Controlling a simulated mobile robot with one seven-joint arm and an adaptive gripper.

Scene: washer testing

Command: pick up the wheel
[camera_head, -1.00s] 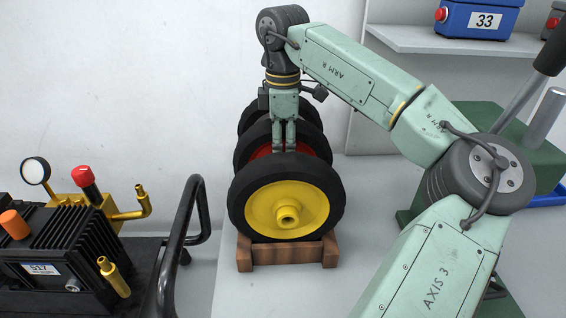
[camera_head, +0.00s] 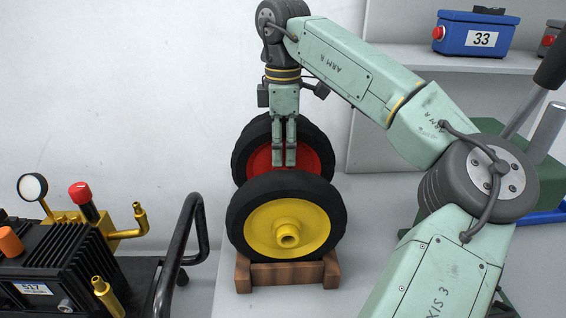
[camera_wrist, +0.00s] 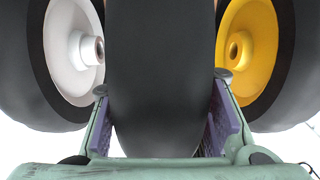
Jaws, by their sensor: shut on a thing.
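Three wheels with black tyres stand in a row. The red-hub wheel (camera_head: 310,160) is in the middle, behind the yellow-hub wheel (camera_head: 318,205) in the head view. My gripper (camera_head: 284,163) comes down from above, with its fingers on either side of the red-hub wheel's tyre and shut on it. It holds this wheel upright, raised above its neighbours. In the wrist view the held tyre (camera_wrist: 154,90) fills the middle between the fingers (camera_wrist: 160,130). The white-hub wheel (camera_wrist: 68,50) shows to its left and the yellow-hub wheel to its right. The white-hub wheel is mostly hidden in the head view.
The yellow-hub wheel rests in a brown wooden cradle (camera_head: 285,275) on a light table (camera_head: 370,215). A black pump unit (camera_head: 55,265) with brass fittings is at left, beside a black cart handle (camera_head: 182,235). A blue box (camera_head: 470,38) sits on a shelf at upper right.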

